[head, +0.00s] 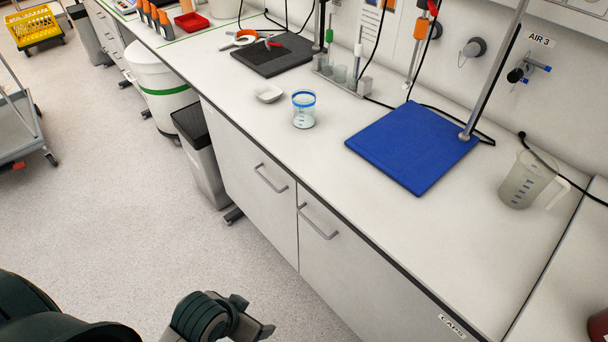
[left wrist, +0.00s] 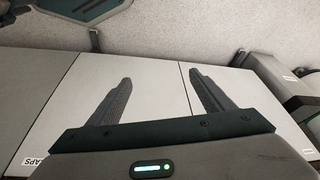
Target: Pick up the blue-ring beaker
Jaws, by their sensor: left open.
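The blue-ring beaker (head: 304,110) stands upright on the white bench in the head view. It is clear, with a blue band at its rim. My left gripper (head: 254,316) is low at the bottom of the head view, in front of the cabinets and well away from the beaker. In the left wrist view its two fingers (left wrist: 158,92) are spread apart with nothing between them. The beaker does not show in the left wrist view. My right gripper is in neither view.
A small white dish (head: 269,94) sits left of the beaker. A blue mat (head: 414,146) with a metal stand lies to its right. Behind are a rack with glassware (head: 340,74) and a dark mat (head: 272,56). A measuring jug (head: 526,180) stands far right. The bench front before the beaker is clear.

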